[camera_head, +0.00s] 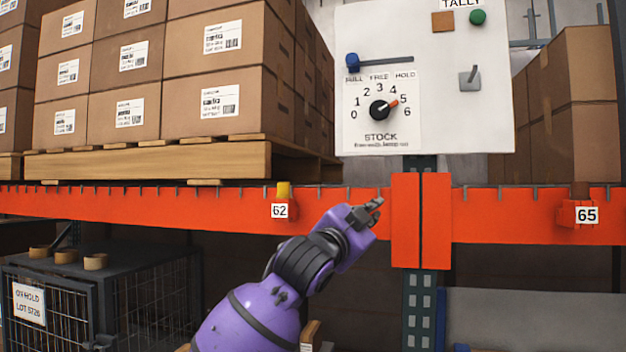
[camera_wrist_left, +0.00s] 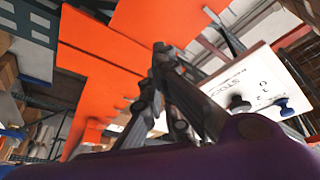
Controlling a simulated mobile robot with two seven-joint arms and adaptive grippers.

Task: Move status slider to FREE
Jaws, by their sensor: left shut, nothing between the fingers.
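The status slider has a blue knob (camera_head: 352,62) at the left end of a dark horizontal slot on the white panel (camera_head: 440,110). The label under the slot reads FULL or similar, FREE and HOLD; the knob is above the leftmost word. The knob also shows in the left wrist view (camera_wrist_left: 285,107). Below it is the black STOCK dial (camera_head: 379,110), its red-tipped pointer between 4 and 5. My left gripper (camera_head: 376,202) is shut and empty, below the panel in the picture and in front of the orange beam, apart from the slider. My right gripper is not in view.
The panel also carries a grey toggle lever (camera_head: 470,77), a green button (camera_head: 478,17) and a brown square (camera_head: 443,21). An orange beam (camera_head: 330,205) and upright cover (camera_head: 421,220) lie below it. Stacked cartons (camera_head: 125,60) stand left; a wire cage (camera_head: 150,290) is lower left.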

